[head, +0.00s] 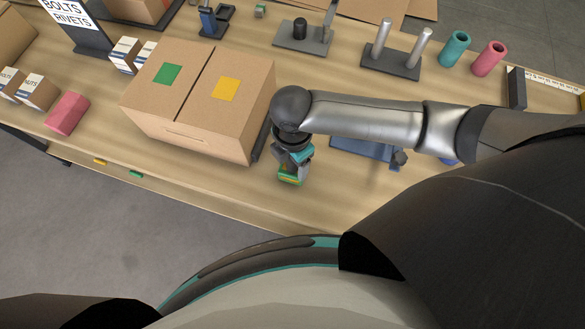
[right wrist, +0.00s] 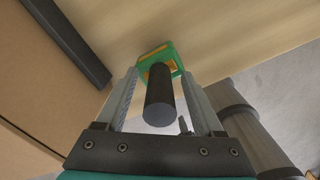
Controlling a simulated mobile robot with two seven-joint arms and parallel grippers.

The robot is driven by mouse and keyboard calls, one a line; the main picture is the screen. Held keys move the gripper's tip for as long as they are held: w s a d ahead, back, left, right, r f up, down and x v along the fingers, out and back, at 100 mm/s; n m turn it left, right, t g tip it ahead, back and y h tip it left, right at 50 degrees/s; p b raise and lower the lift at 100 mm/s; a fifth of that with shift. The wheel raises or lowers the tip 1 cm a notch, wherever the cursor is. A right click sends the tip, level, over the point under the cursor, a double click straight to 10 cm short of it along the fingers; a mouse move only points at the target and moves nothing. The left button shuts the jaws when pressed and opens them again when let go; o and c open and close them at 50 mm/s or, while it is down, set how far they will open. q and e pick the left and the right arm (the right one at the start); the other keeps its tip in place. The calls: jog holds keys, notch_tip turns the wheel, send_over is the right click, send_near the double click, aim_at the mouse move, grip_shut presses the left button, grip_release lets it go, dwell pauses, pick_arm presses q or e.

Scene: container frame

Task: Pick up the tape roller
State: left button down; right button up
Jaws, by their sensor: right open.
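The tape roller (head: 290,180) is a green and orange body at the table's front, just right of the large box. In the right wrist view, its green body (right wrist: 153,50) lies beyond a black cylindrical handle (right wrist: 160,103) that points toward the camera. My right gripper (head: 294,165) comes down over it from above and hides part of it. In the right wrist view, the open fingers of that gripper (right wrist: 160,78) stand on either side of the handle, with gaps visible. My left gripper is not in view.
A large cardboard box (head: 192,119) with green and yellow labels stands close left of the right gripper. A blue fixture (head: 362,148) lies under my right forearm. A two-post stand (head: 390,62), a teal cup (head: 454,49) and a pink cup (head: 488,58) stand farther back.

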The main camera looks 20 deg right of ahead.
jog(key=shift+c, duration=0.3)
grip_shut()
jog(key=shift+r, duration=0.1)
notch_tip(320, 180, up, 20)
jog(key=p, duration=0.3)
dwell(0.5)
